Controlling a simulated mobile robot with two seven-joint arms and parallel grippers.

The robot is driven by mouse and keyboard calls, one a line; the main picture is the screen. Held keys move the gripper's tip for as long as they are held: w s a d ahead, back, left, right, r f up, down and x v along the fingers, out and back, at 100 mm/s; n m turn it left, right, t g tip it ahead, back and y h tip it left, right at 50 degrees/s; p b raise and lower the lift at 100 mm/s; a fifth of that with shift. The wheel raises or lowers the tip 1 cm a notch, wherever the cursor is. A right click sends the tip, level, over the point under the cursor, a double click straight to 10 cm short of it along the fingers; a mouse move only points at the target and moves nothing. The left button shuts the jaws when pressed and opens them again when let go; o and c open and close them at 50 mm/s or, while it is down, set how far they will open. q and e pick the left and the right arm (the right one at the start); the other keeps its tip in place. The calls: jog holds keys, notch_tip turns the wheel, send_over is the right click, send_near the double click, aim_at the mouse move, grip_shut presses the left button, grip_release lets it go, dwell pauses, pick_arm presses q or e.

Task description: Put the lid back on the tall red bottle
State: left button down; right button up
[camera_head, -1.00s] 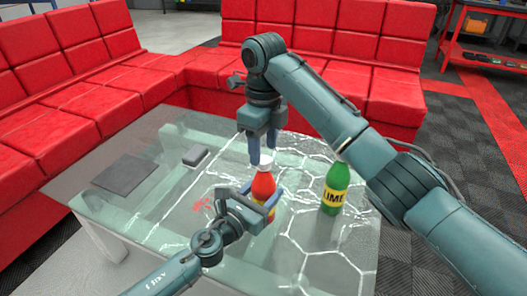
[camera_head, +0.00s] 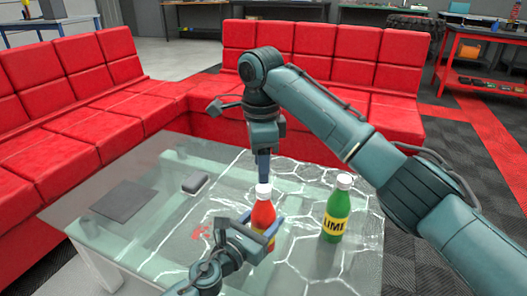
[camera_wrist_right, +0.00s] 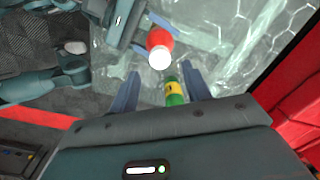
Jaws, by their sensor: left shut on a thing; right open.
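The tall red bottle (camera_head: 263,216) stands upright on the glass table with a white top (camera_head: 263,189). My left gripper (camera_head: 262,232) is shut around its body, low down. My right gripper (camera_head: 264,180) points down just above the white top; its fingers line up one behind the other in the head view. In the right wrist view my right gripper (camera_wrist_right: 162,88) is open with nothing between its fingers. There the red bottle (camera_wrist_right: 159,38) and its round white top (camera_wrist_right: 161,59) show beyond the fingers. Whether the white top is fully seated I cannot tell.
A green bottle (camera_head: 336,217) labelled LIME, with a white cap, stands to the right on the glass table (camera_head: 150,250). A small grey block (camera_head: 196,183) and a dark flat square (camera_head: 122,201) lie to the left. Red sofas (camera_head: 320,75) border the table behind and left.

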jog(key=n, duration=0.7)
jog(key=shift+a+r, duration=0.1)
jog(key=shift+r, duration=0.2)
jog(key=n, duration=0.4)
jog(key=shift+r, duration=0.15)
jog(key=n, duration=0.4)
jog(key=shift+r+n, duration=0.15)
jog(key=shift+n, duration=0.25)
jog(key=n, duration=0.4)
jog(key=shift+r, duration=0.15)
jog(key=n, duration=0.4)
jog(key=shift+r+n, duration=0.1)
jog(key=shift+n, duration=0.2)
jog(key=n, duration=0.4)
jog(key=shift+r, duration=0.15)
jog(key=n, duration=0.6)
jog(key=shift+d+r, duration=0.15)
jog(key=shift+d, duration=0.05)
jog(key=n, duration=0.4)
jog(key=shift+d+r, duration=0.1)
jog(key=shift+n, duration=0.3)
